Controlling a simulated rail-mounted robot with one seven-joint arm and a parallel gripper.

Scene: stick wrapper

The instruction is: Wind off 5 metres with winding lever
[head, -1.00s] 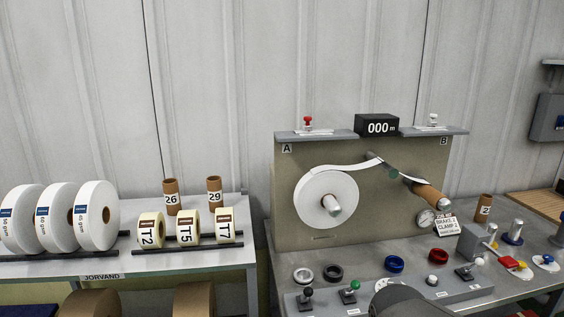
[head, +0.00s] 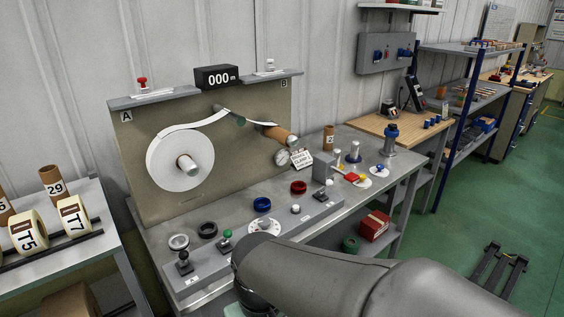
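The winding machine has an upright panel (head: 135,200) marked A and B. A large white paper roll (head: 160,162) sits on its spindle at the left. A strip runs from it over the top guide to a brown core (head: 278,133) at the right. The counter (head: 217,77) reads 000 m. On the front control strip stand a black-knobbed lever (head: 184,258), a green-knobbed lever (head: 226,238) and white-knobbed controls (head: 321,189). I cannot tell which is the winding lever. My arm crosses the lower right in front of the machine; my gripper is out of view.
A side table with label rolls (head: 75,216) stands at the left. A wooden bench (head: 400,133) and shelves stand at the right, with open green floor (head: 470,210) in front.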

